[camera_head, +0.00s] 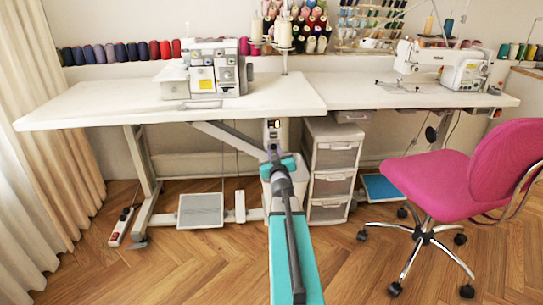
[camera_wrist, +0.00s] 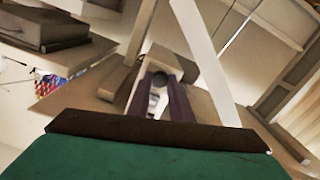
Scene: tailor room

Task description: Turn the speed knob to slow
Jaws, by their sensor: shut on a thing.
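A small white control box (camera_head: 273,128) with a dark spot on its face hangs under the front edge of the left table, near the middle of the head view. My gripper (camera_head: 273,153) reaches up to just below it, at the end of my teal and grey arm. In the wrist view, the two dark fingers of my gripper (camera_wrist: 160,84) are shut on a dark round knob (camera_wrist: 160,79), which I take for the speed knob. It stands out from a pale box with light and grey stripes below. The knob's pointer and any speed marks cannot be made out.
A white table (camera_head: 110,113) with a serger (camera_head: 205,72) spans above my gripper. A slanted grey brace (camera_head: 225,138) runs close to its left. A drawer unit (camera_head: 333,170) stands close on the right, then a pink chair (camera_head: 440,180). Floor at the front left is free.

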